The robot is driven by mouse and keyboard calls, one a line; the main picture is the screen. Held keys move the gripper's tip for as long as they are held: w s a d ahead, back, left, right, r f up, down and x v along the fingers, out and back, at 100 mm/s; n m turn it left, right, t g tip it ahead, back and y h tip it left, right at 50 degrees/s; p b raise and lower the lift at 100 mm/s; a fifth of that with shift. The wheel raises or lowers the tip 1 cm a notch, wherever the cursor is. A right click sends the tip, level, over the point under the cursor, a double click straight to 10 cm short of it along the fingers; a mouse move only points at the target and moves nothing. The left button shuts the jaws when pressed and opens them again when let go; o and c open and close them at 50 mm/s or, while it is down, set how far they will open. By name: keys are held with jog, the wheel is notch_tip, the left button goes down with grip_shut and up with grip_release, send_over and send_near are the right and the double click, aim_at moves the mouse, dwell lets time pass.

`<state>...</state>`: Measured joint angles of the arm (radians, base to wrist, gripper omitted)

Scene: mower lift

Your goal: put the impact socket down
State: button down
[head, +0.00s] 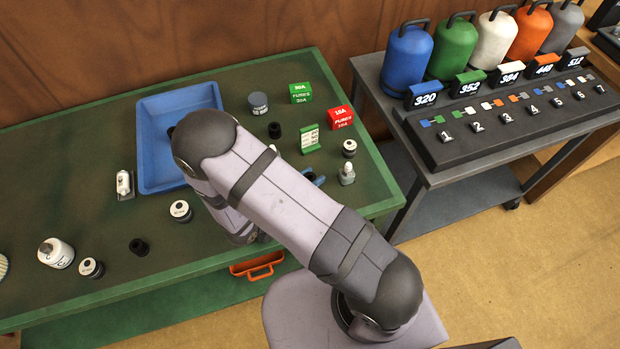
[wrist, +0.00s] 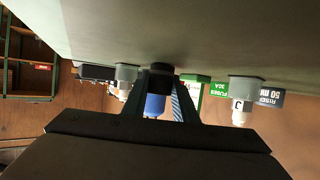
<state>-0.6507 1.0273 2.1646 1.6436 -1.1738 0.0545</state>
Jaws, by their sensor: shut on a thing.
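A black impact socket (wrist: 160,79) sits between the fingertips of my gripper (wrist: 160,88) in the wrist view, which is upside down. The gripper is shut on it, low against the green bench top. I cannot tell whether the socket touches the bench. In the head view my arm hides the gripper and the held socket. Two other black sockets stand on the bench (head: 215,80), one (head: 274,129) right of the blue tray and one (head: 138,246) at the front left.
The blue tray (head: 150,180) lies behind my arm. Green (head: 300,92) and red (head: 341,118) fuse boxes, a grey can (head: 258,103) and several small bottles stand around. A cart (head: 440,180) with coloured canisters stands to the right.

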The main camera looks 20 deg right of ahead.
aim_at(311, 177)
notch_tip(311, 177, up, 9)
jog(key=shift+r, duration=0.45)
dwell(0.3)
jog(key=shift+d, duration=0.1)
